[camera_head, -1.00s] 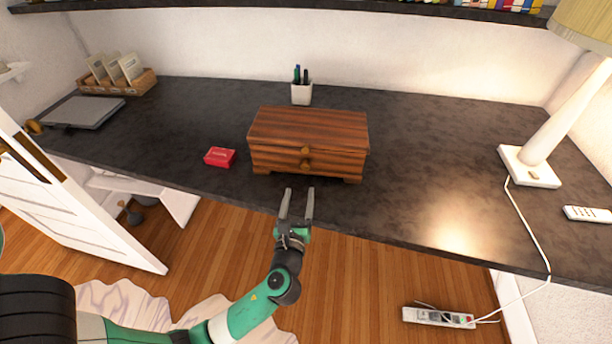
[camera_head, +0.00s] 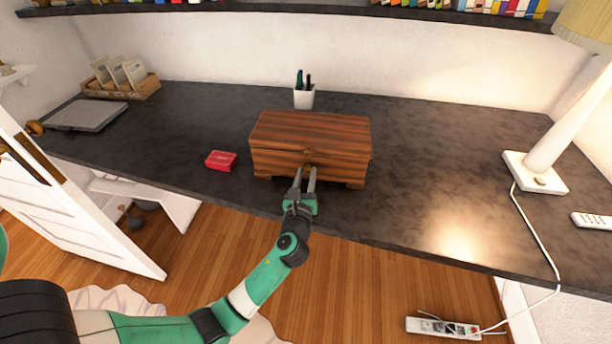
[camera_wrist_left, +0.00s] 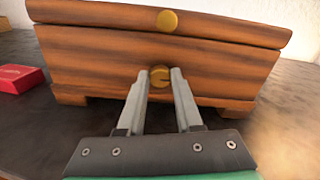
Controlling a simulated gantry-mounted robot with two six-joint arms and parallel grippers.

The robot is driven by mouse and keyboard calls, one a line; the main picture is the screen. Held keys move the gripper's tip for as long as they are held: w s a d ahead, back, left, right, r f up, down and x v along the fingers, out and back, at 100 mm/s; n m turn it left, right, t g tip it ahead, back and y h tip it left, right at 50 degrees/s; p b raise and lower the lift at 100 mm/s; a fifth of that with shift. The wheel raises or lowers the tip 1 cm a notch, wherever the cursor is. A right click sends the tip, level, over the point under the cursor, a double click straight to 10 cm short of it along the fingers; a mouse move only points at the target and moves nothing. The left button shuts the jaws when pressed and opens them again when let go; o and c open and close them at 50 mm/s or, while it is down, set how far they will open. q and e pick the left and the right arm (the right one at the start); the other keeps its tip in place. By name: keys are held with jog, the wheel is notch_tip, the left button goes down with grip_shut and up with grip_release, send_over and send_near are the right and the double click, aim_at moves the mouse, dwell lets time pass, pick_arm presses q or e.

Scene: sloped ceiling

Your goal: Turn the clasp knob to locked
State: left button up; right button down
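A striped brown wooden chest (camera_head: 310,132) with a shut lid stands on the dark desk. It fills much of the left wrist view (camera_wrist_left: 100,55). On its front, a round yellow knob (camera_wrist_left: 159,76) with a dark slot shows between my left gripper's fingertips. A second round yellow piece (camera_wrist_left: 167,21) sits above it on the lid's edge. My left gripper (camera_head: 306,172) is at the chest's front; it also shows in the left wrist view (camera_wrist_left: 164,74). Its fingers are apart, one on each side of the lower knob. Whether they touch it I cannot tell. My right gripper is not in view.
A small red box (camera_head: 221,161) lies left of the chest; a white pen cup (camera_head: 304,98) stands behind it. A lamp (camera_head: 535,172) with a cord is at the right.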

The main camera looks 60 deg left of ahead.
pick_arm(q)
grip_shut()
jog(key=shift+n, duration=0.4)
jog(key=n, duration=0.2)
jog(key=shift+n, duration=0.4)
jog(key=n+b, duration=0.1)
jog(key=n, duration=0.3)
jog(key=shift+f+n+b, duration=0.1)
jog(key=shift+n+b, duration=0.2)
jog(key=shift+b, duration=0.05)
jog(key=n+b, duration=0.2)
jog(key=n, duration=0.3)
jog(key=shift+f, duration=0.1)
jog(key=n+b, duration=0.2)
jog(key=n, duration=0.2)
jog(key=shift+n, duration=0.3)
